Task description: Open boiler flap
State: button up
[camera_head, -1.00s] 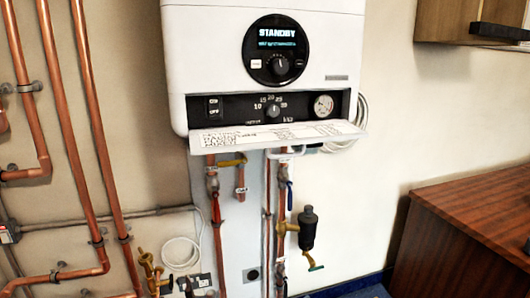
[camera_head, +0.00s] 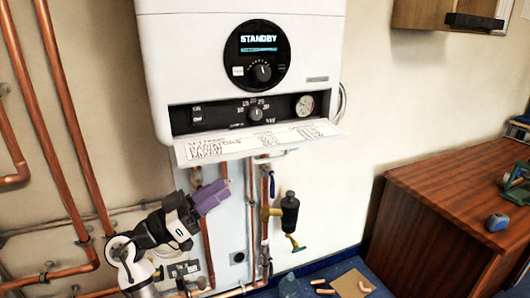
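The white boiler (camera_head: 215,55) hangs on the wall in the head view. Its flap (camera_head: 255,143) is folded down and sticks out below the boiler, with printed text on its upturned face. The black control panel (camera_head: 225,116) behind it is exposed, with a knob, switches and a round gauge. My gripper (camera_head: 216,197), with purple fingers, is below and left of the flap, apart from it in the picture and in front of the pipes. The gap between its fingers cannot be made out. I see nothing held.
Copper pipes (camera_head: 62,85) run up the wall at left. Pipes and a black and brass valve (camera_head: 289,213) are below the boiler. A wooden cabinet (camera_head: 440,200) stands at right, with a blue object (camera_head: 497,222) on top. Cut pipe pieces lie on the floor.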

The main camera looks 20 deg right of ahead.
aim_at(271, 159)
jog(key=p+x, duration=0.2)
jog(key=x, duration=0.4)
jog(key=p+x, duration=0.3)
jog(key=x, duration=0.3)
jog(key=shift+s+d+r, duration=0.2)
jog(key=shift+d+r, duration=0.2)
jog(key=shift+d, duration=0.45)
jog(key=shift+w, duration=0.1)
grip_shut()
